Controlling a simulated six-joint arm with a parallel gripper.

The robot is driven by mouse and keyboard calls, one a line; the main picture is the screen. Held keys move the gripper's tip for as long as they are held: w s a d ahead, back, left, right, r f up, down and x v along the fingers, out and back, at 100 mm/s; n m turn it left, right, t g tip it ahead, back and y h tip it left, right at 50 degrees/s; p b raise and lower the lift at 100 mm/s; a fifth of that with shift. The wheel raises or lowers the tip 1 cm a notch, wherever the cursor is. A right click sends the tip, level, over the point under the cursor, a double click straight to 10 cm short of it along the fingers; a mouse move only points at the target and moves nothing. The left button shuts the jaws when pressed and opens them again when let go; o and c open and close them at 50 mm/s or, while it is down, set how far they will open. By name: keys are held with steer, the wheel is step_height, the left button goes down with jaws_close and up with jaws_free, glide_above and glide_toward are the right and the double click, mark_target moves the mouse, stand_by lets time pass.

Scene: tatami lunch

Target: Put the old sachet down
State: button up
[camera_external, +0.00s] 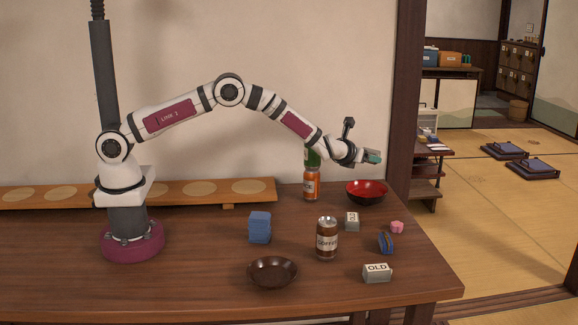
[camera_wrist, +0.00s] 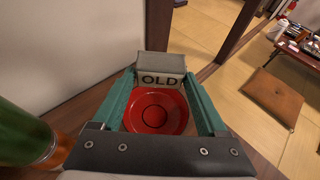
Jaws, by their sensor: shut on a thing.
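My gripper (camera_external: 372,157) is raised above the far right part of the table. In the wrist view its teal fingers (camera_wrist: 160,95) are closed on a grey-white sachet marked OLD (camera_wrist: 160,72). The red bowl (camera_wrist: 158,112) shows below the sachet in that view. In the external view the bowl (camera_external: 367,190) stands on the table under the gripper, and the held sachet is mostly hidden by the fingers. Another sachet marked OLD (camera_external: 377,274) lies near the front right of the table. A similar pale sachet (camera_external: 351,222) lies behind it, its lettering hard to read.
A bottle with orange contents and a green top (camera_external: 311,184) stands left of the bowl. A coffee can (camera_external: 327,240), dark dish (camera_external: 272,272), blue block (camera_external: 260,227), blue item (camera_external: 386,242) and pink piece (camera_external: 397,227) stand around. The table's right edge is near.

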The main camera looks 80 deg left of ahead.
step_height(320, 180, down, 10)
steer(key=shift+r, duration=0.2)
stand_by(0.3)
steer(key=o, duration=1.2)
step_height(320, 180, up, 7)
